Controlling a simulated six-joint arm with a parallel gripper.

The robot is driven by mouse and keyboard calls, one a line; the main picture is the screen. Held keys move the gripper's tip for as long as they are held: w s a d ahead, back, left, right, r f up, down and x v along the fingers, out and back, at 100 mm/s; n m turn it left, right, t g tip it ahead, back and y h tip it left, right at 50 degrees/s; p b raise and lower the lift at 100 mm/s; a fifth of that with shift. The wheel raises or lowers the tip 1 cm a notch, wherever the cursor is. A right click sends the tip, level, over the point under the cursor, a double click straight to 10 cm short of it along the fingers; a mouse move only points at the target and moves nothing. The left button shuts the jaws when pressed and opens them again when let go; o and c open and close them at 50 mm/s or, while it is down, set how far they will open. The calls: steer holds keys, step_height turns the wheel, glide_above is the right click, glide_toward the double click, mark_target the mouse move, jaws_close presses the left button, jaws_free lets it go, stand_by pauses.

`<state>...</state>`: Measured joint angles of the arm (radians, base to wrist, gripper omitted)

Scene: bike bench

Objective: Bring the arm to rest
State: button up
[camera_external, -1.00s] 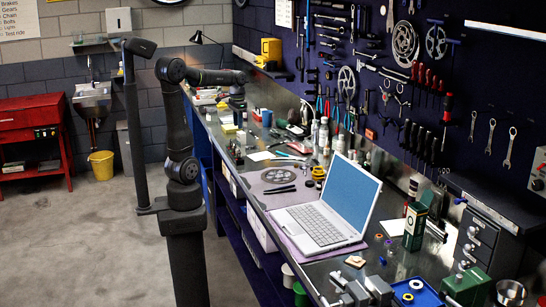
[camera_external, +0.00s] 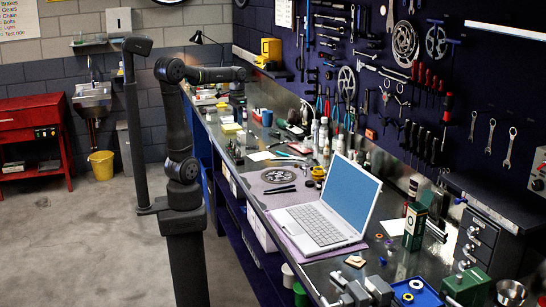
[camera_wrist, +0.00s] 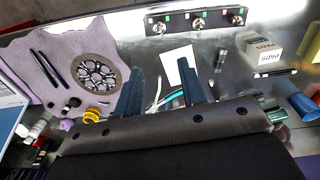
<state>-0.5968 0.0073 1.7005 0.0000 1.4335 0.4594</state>
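My arm reaches from its stand over the far part of the bench in the external view. My gripper (camera_external: 238,108) hangs at the end of the forearm, pointing down; its fingers are too small to make out there. In the wrist view my gripper (camera_wrist: 163,70) has its two dark fingers spread well apart, with nothing held between them. A white paper (camera_wrist: 181,69) and part of a light blue curved item lie on the bench beyond and below the fingers.
The bench holds a purple mat (camera_wrist: 38,45) with a toothed metal disc (camera_wrist: 100,70) and two black sticks, a laptop (camera_external: 325,220), a PADS box (camera_wrist: 262,50) and a blue cylinder (camera_wrist: 293,98). A tool wall (camera_external: 470,85) stands behind.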

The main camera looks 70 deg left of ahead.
step_height(320, 180, down, 15)
steer(key=shift+r, duration=0.1)
stand_by(0.3)
steer(key=shift+r, duration=0.1)
